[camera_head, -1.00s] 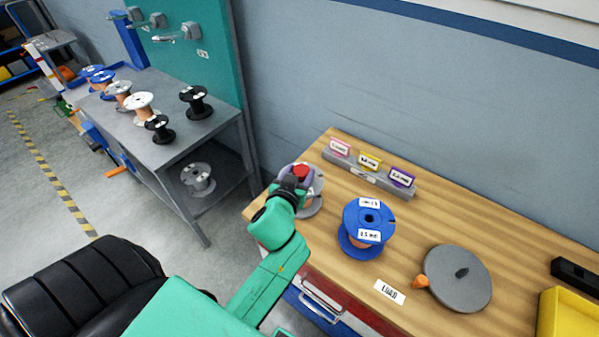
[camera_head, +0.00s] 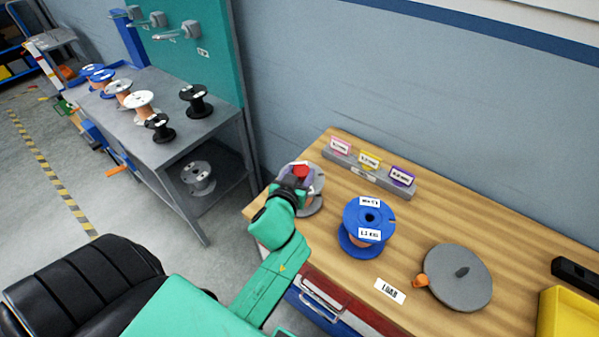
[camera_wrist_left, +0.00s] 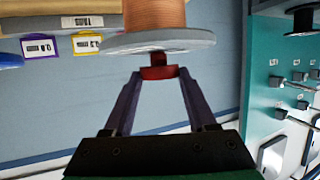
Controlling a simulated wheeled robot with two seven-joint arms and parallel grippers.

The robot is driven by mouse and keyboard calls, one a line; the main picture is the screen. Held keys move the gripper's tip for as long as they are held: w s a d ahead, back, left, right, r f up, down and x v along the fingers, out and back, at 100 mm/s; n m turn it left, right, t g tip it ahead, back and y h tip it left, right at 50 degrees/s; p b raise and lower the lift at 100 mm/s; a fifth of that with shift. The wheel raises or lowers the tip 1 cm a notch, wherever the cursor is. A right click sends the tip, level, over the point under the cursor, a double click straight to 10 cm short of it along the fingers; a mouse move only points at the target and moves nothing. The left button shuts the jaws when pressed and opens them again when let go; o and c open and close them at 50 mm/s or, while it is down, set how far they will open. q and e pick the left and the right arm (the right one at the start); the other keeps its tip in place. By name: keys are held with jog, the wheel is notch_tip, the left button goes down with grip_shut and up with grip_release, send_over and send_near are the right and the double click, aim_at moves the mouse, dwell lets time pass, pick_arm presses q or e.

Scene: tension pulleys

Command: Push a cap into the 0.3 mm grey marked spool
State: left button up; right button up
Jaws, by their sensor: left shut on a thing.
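The grey spool (camera_head: 314,203) with copper wire stands at the left end of the wooden table, partly hidden by my left gripper (camera_head: 295,180). A red cap (camera_head: 300,170) shows at the gripper's tips, over the spool's top. In the left wrist view the gripper (camera_wrist_left: 158,76) is shut on the red cap (camera_wrist_left: 158,72). The cap's narrower stem points at the spool's grey flange (camera_wrist_left: 125,43) and appears to meet its middle. I cannot tell how deep it sits. The spool's own mark is not readable. My right gripper is not in view.
A blue spool (camera_head: 368,228) stands just right of the grey one. A grey disc (camera_head: 458,277) with an orange knob lies farther right, near a yellow bin (camera_head: 568,315). A label holder (camera_head: 368,174) is behind. A side table (camera_head: 165,150) holds several spools.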

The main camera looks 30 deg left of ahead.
pick_arm(q)
jog(key=shift+f+b, duration=0.7)
jog(key=shift+f, duration=0.3)
jog(key=shift+s+f, duration=0.2)
jog(key=shift+f, duration=0.15)
jog(key=o, duration=1.4)
jog(key=shift+d, duration=0.1)
